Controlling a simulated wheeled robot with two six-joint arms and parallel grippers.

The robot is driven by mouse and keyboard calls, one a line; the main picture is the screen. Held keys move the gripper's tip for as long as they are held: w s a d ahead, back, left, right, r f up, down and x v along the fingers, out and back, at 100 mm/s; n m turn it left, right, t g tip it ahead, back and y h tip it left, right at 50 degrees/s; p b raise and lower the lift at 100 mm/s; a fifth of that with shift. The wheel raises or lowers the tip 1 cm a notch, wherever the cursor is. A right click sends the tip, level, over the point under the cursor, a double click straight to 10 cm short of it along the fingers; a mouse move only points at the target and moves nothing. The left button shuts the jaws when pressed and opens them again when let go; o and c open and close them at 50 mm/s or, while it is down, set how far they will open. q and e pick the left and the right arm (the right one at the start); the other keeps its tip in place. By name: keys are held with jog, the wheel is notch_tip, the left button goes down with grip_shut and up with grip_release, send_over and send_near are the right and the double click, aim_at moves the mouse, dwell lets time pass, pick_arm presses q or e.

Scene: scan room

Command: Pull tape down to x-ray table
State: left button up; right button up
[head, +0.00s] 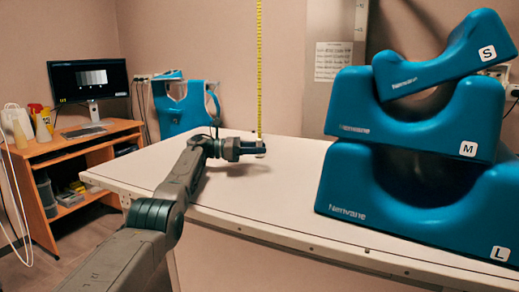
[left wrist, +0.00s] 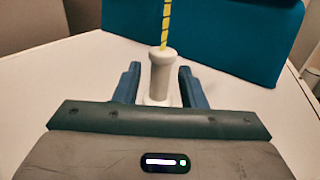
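The yellow tape (head: 259,70) hangs straight down from above the picture to the x-ray table (head: 285,185). Its lower end carries a white handle, seen in the left wrist view (left wrist: 161,75) with the tape (left wrist: 166,22) rising from its top. My left gripper (head: 260,147) is low over the white table top at the handle. In the left wrist view its two blue fingers (left wrist: 161,86) stand either side of the handle, with gaps showing on both sides. The handle's lower part is partly hidden by the gripper body. I cannot tell whether it touches the table.
Blue cradles marked S (head: 460,50), M (head: 350,105) and L (head: 345,185) are stacked on the table's right side. Another blue piece (head: 180,105) stands behind the table. A wooden desk (head: 75,145) with a monitor (head: 88,80) is at left. The table's front middle is clear.

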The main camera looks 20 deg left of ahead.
pick_arm(q)
jog(key=v, duration=1)
jog(key=shift+c, duration=0.5)
